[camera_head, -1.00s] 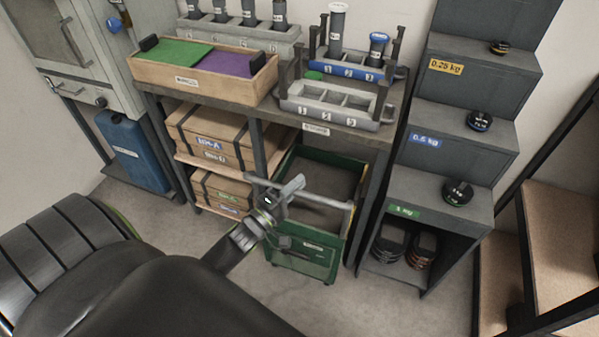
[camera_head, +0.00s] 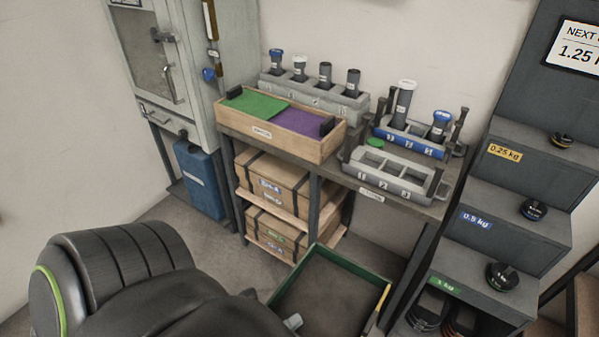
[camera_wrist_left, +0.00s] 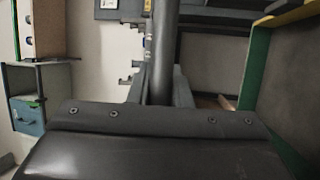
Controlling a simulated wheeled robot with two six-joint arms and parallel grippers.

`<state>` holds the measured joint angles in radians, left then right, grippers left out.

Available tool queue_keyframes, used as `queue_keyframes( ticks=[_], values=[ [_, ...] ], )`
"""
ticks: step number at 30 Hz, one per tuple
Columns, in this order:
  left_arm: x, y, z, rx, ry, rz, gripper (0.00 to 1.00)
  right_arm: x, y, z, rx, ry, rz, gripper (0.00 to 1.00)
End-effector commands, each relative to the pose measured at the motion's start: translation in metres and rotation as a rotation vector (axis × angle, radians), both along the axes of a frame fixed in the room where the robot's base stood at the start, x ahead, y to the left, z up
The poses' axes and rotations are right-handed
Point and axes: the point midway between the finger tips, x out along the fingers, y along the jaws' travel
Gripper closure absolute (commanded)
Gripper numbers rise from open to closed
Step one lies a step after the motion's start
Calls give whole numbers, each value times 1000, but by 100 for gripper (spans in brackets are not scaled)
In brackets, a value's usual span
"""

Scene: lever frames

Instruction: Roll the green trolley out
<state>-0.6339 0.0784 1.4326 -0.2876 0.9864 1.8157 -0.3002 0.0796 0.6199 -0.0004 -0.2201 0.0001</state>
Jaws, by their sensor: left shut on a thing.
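The green trolley (camera_head: 348,264) is an open box with a grey-brown floor. In the head view it stands at the bottom centre, mostly in front of the bench; its near end is cut off by the frame and my arm. Its green wall also shows at the right of the left wrist view (camera_wrist_left: 256,70). My left gripper (camera_wrist_left: 160,92) is shut on the trolley's grey handle bar (camera_wrist_left: 165,45), which runs between the fingers. In the head view my own arm hides most of that gripper. My right gripper is not in view.
The bench (camera_head: 375,194) carries a wooden tray (camera_head: 300,150) and racks. Strapped boxes (camera_head: 270,180) fill its left shelves. A grey stepped weight stand (camera_head: 512,238) is close on the trolley's right. A blue container (camera_head: 200,180) stands at left. Floor between it and the trolley is clear.

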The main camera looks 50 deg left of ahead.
Motion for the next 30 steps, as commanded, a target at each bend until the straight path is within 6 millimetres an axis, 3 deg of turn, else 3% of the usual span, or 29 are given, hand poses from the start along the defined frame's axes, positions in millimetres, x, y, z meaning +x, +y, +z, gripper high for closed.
queue_keyframes(
  ticks=[13,14,18,30],
  values=[
    [-5,-1,-1,1,2,-1,100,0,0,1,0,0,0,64],
    [-5,-1,-1,1,2,-1,79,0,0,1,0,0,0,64],
    [-5,-1,-1,0,1,-1,61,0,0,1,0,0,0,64],
    [-4,-1,0,0,0,-1,60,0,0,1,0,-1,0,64]
  ],
)
